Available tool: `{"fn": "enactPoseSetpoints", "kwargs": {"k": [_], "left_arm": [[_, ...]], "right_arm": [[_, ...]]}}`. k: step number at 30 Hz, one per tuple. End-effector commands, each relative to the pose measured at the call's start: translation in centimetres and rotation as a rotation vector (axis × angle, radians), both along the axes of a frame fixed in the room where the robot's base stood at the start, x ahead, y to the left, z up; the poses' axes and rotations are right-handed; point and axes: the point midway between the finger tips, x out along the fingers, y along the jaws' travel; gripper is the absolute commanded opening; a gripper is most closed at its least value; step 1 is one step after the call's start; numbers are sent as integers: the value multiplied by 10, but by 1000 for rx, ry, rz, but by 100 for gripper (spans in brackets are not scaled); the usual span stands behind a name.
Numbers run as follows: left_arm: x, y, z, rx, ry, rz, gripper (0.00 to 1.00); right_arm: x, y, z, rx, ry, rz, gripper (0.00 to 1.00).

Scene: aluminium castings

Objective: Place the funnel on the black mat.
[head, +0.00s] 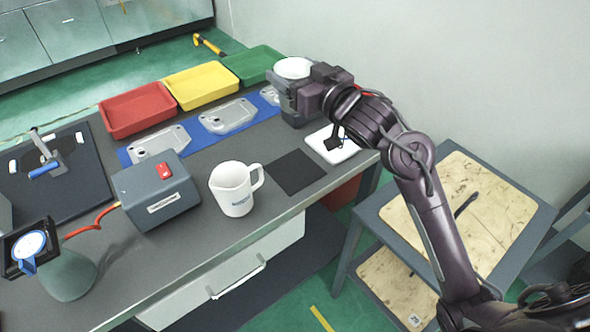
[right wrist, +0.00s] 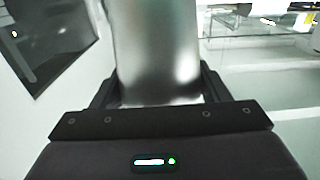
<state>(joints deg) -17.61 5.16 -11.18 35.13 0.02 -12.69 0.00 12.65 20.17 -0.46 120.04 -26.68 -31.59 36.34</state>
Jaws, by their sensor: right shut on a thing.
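The funnel (head: 293,67) shows in the head view as a pale round top at the far right end of the bench. My right gripper (head: 300,92) is shut on it and hides most of its lower part. In the right wrist view the held piece is a smooth silvery body (right wrist: 155,50) between the fingers, with its ends out of view. The black mat (head: 296,172) is a bare dark square on the bench near its front edge, nearer the camera than the gripper. My left gripper is not in view.
A white pad (head: 332,146) lies right of the mat and a white jug (head: 233,190) stands left of it. A grey box (head: 156,190) is further left. Behind are castings on a blue strip (head: 188,125) and red, yellow and green trays (head: 137,108).

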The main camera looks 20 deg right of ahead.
Motion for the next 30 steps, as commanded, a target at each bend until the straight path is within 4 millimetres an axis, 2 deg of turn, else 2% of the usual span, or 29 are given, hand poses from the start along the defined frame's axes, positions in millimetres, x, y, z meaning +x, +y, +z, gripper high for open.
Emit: {"fn": "enactPoseSetpoints", "kwargs": {"k": [3,6,15,18,23,30], "left_arm": [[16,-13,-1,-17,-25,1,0],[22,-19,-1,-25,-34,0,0],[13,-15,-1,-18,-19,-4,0],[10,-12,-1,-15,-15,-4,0],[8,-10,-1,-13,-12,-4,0],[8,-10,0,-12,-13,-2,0]], "right_arm": [[0,0,-27,2,10,1,43],[0,1,-53,4,10,1,43],[0,1,-128,2,6,0,43],[-1,0,-143,1,4,-2,43],[0,0,-155,0,2,-1,43],[-1,1,-189,1,3,-1,43]]}}
